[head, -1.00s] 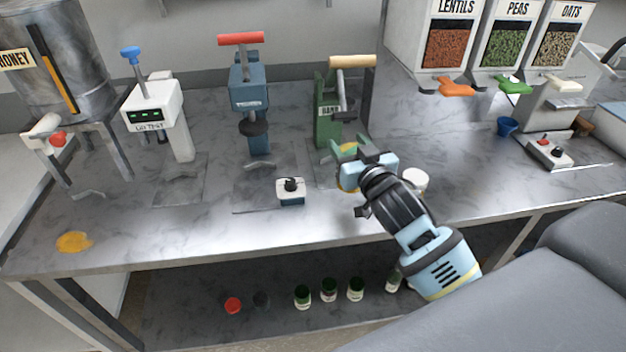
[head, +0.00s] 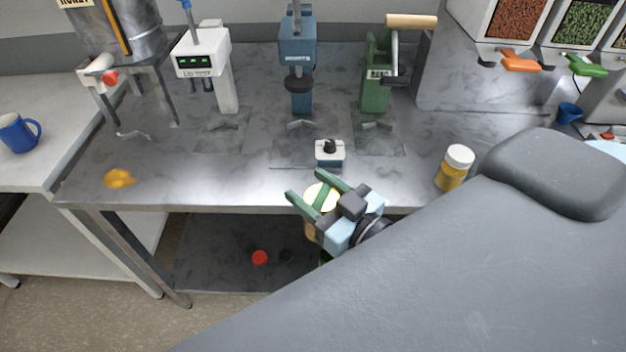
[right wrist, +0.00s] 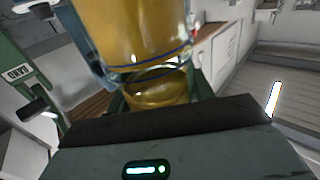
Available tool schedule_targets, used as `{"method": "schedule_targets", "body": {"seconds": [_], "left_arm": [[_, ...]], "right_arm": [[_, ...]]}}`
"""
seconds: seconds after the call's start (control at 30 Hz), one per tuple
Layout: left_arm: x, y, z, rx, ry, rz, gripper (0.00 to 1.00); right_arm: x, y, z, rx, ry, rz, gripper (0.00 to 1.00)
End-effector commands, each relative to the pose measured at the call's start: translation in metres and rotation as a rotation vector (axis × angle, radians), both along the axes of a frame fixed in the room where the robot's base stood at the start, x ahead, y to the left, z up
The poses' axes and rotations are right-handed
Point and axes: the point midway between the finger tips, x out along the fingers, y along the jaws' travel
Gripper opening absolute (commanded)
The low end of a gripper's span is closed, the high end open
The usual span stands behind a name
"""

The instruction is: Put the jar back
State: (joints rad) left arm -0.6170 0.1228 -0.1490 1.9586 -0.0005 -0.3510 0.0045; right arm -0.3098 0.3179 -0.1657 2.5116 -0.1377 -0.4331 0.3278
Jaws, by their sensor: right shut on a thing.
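My right gripper (head: 305,184) is shut on a jar (head: 313,191) of golden honey, with its green fingers on either side. In the head view the jar shows a pale round top and appears over the counter's front edge, above the lower shelf. The right wrist view shows its glass and golden contents (right wrist: 140,30) close up between the fingers. A second jar (head: 451,175), yellow with a white lid, stands upright on the counter near the front edge at the right. My left gripper is not in view.
The steel counter (head: 240,185) holds a honey tank (head: 125,35), a white tester (head: 205,60), a blue press (head: 298,50) and a green press (head: 377,75). A small white device (head: 329,153) stands in front. The lower shelf (head: 215,240) holds a red-topped item (head: 260,258).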

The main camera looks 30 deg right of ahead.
Motion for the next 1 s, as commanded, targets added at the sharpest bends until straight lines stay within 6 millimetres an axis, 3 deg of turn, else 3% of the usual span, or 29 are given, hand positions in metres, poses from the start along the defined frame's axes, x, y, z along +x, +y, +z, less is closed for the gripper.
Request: {"method": "schedule_targets", "body": {"seconds": [0.17,0.4,0.73,1.0], "left_arm": [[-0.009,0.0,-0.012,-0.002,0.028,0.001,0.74],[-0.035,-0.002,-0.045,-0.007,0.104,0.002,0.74],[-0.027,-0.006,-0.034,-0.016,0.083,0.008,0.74],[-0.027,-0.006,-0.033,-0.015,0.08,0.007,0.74]], "right_arm": [[0.013,-0.008,-0.005,-0.004,0.003,0.001,0.0],[0.047,-0.03,-0.012,-0.005,0.005,0.0,0.0],[0.108,-0.068,-0.008,-0.005,-0.007,-0.002,0.0],[0.128,-0.081,-0.013,-0.001,-0.003,0.0,0.0]]}}
